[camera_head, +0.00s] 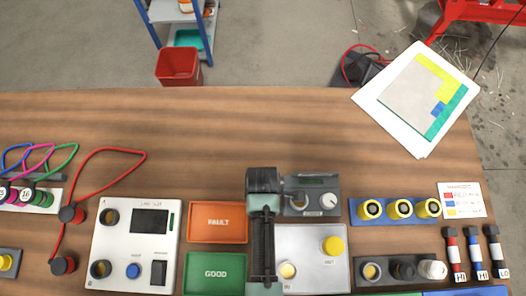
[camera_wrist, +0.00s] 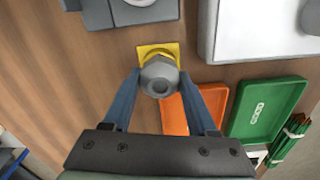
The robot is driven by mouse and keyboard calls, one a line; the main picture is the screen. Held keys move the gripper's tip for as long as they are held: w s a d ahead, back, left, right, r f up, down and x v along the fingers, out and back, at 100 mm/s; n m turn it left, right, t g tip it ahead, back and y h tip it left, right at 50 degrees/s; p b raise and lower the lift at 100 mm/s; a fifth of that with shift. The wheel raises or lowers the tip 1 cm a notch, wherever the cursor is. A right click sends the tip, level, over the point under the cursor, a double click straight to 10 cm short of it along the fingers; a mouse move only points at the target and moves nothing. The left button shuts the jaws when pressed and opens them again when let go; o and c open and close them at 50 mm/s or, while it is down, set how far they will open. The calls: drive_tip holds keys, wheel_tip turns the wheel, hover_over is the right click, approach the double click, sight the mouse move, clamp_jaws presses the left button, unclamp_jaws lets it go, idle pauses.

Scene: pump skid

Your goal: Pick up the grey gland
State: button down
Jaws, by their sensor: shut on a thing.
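The grey gland (camera_wrist: 160,76) is a hex-shaped fitting with a round hole, seen end-on in the wrist view. My gripper (camera_wrist: 159,80) has its two blue fingers on either side of the gland, shut on it. A yellow square (camera_wrist: 157,48) shows just behind the gland over the wooden surface. Whether the gland touches the square or is clear of it, I cannot tell. In the head view I cannot make out the gland; my dark arm stands in the middle of the bench.
An orange FAULT tray (camera_head: 217,222) and a green GOOD tray (camera_head: 214,272) lie left of my arm. A white panel (camera_head: 136,245) is further left. Yellow-ringed parts on a blue strip (camera_head: 385,217) are at right. The bench's back half (camera_head: 215,130) is mostly clear.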

wheel_tip(320, 180, up, 10)
idle(0.6)
